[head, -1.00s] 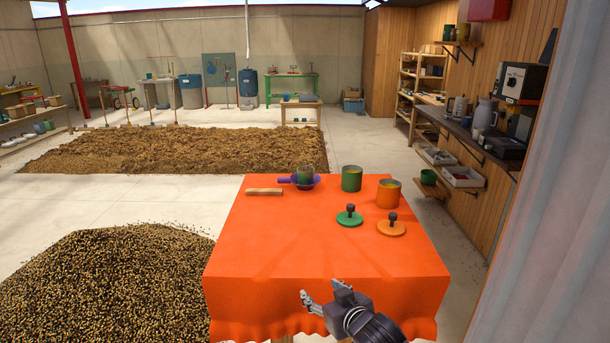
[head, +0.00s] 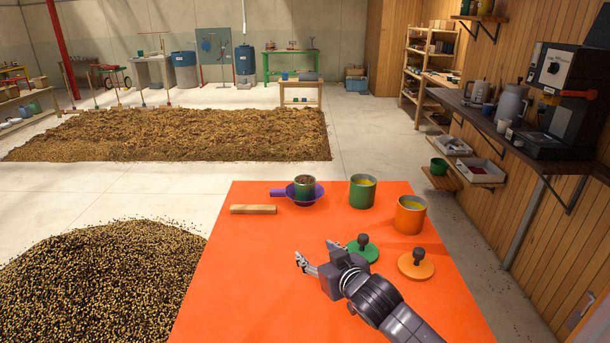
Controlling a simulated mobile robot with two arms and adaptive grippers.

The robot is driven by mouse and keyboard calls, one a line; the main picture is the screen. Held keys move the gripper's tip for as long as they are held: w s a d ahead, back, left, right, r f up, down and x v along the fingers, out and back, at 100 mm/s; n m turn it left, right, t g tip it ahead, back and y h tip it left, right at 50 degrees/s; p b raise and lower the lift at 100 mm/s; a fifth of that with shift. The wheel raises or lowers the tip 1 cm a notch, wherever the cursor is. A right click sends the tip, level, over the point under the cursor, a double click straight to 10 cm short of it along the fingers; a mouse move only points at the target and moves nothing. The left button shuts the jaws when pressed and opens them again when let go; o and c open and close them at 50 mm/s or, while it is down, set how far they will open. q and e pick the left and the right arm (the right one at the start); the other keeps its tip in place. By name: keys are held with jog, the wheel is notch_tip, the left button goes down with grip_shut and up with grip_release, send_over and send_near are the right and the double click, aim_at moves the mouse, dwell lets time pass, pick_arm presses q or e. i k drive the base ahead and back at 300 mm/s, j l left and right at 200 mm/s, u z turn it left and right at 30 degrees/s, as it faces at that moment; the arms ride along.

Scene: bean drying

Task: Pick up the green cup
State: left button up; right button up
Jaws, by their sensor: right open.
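Another green cup-like container (head: 439,166) sits on a low wooden shelf by the right wall. My right gripper (head: 316,252) is open and empty over the table, nearer to me than the cups and apart from them. It partly covers the green lid (head: 363,248). My left gripper is out of view.
An orange canister (head: 409,216) and an orange lid with a dark knob (head: 416,264) are on the right of the orange table (head: 235,290). A wooden block (head: 253,209) lies at the back left. The table's left front is clear. A bean heap (head: 90,285) lies on the floor to the left.

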aim_at(305, 189)
jog(key=i, duration=0.95)
